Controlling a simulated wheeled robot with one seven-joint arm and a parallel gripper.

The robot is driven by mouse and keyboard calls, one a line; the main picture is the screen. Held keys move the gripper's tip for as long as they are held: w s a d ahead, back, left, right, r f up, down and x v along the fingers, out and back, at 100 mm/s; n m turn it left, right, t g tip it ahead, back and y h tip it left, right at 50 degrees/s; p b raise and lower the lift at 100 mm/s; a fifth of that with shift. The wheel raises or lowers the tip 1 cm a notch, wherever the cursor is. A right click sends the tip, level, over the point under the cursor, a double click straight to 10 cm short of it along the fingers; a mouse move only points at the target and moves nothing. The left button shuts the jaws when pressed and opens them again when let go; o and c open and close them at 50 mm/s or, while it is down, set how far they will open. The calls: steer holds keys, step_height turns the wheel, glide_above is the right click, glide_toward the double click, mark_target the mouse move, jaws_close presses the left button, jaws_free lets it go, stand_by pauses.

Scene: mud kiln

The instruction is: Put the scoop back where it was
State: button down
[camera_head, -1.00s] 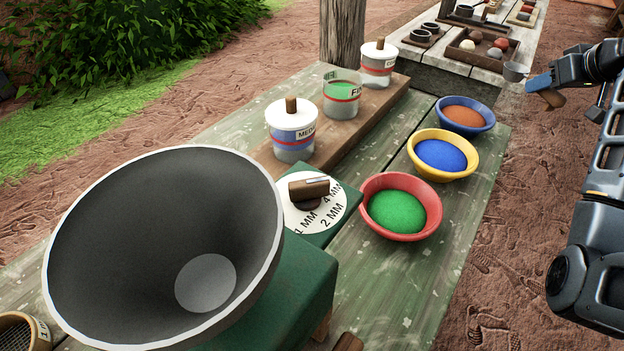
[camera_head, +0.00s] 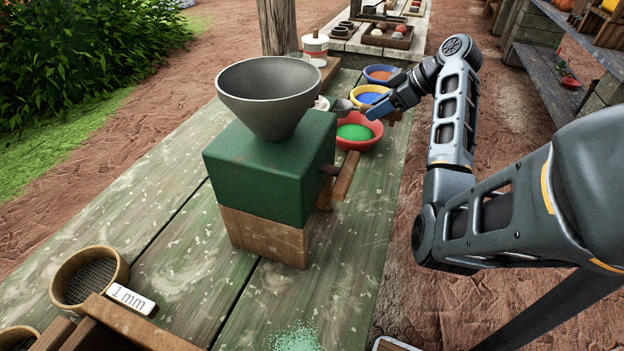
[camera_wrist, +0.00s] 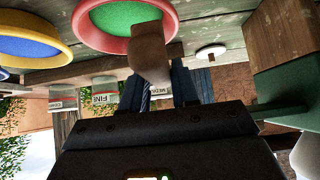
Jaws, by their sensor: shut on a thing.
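My gripper (camera_head: 374,112) is shut on the scoop's brown handle, which shows large in the wrist view (camera_wrist: 150,52). The scoop's grey cup (camera_head: 343,105) points left in the head view, near the hopper's right rim. In the wrist view the red bowl (camera_wrist: 88,36) and yellow bowl (camera_wrist: 62,48) appear beside the handle.
A green mill (camera_head: 262,165) with a wide grey hopper (camera_head: 268,88) stands close left of the scoop. A blue bowl (camera_head: 371,70) sits behind the yellow one. A lidded jar (camera_head: 314,46) is at the back. A sieve (camera_head: 72,275) lies front left. The middle-left tabletop is clear.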

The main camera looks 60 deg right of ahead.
steer(key=w+a+f, duration=0.2)
steer(key=a, duration=0.1)
steer(key=w+a+f+p, duration=0.1)
steer(key=w+a+f, duration=0.1)
steer(key=a, duration=0.1)
steer(key=w+a+f+p, duration=0.1)
steer(key=w+a+f, duration=0.1)
steer(key=a+f, duration=0.1)
steer(key=shift+w+a, duration=0.15)
steer(key=shift+a, duration=0.25)
steer(key=shift+f, duration=2)
steer(key=c, duration=0.8)
jaws_free()
steer(key=shift+f, duration=0.1)
steer(key=shift+c, duration=0.2)
steer(key=shift+r, duration=0.2)
steer(key=v, duration=1.2)
